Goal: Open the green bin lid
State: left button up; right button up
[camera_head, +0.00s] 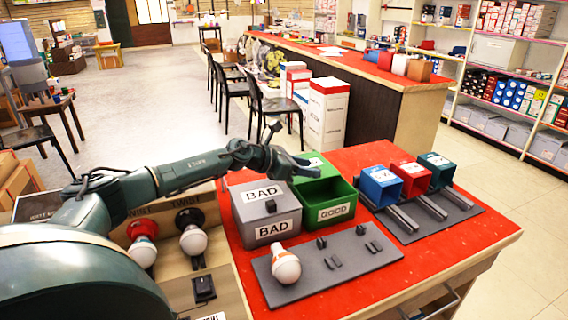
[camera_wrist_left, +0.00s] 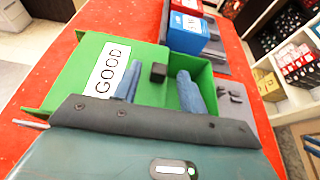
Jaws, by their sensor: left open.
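The green bin (camera_head: 322,197), labelled GOOD on its front, stands on the red table beside the grey BAD bin. Its inside shows in the head view, and its green lid (camera_head: 312,161) stands tilted up at the back. In the left wrist view the lid (camera_wrist_left: 82,75) carries a white GOOD label and a small black knob (camera_wrist_left: 158,72). My left gripper (camera_head: 298,164) is at the lid, over the back of the bin. It is open, with its two blue-grey fingers (camera_wrist_left: 160,90) on either side of the knob; contact cannot be told. My right gripper is not in view.
The grey BAD bin (camera_head: 251,210) is closed. A grey board (camera_head: 340,262) with a bulb (camera_head: 285,264) lies in front. Blue (camera_head: 380,186), red (camera_head: 411,177) and teal (camera_head: 437,170) boxes stand on a rack at the right. The table's front right is clear.

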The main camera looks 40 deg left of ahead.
pick_arm(q)
jog(key=b+v, duration=0.1)
jog(key=v, duration=0.7)
jog(key=shift+s+a+b, duration=0.1)
jog(key=shift+s+b, duration=0.15)
jog(key=shift+b, duration=0.1)
jog(key=shift+s+a+r, duration=0.15)
jog(key=shift+s+r, duration=0.2)
jog(key=shift+s, duration=0.05)
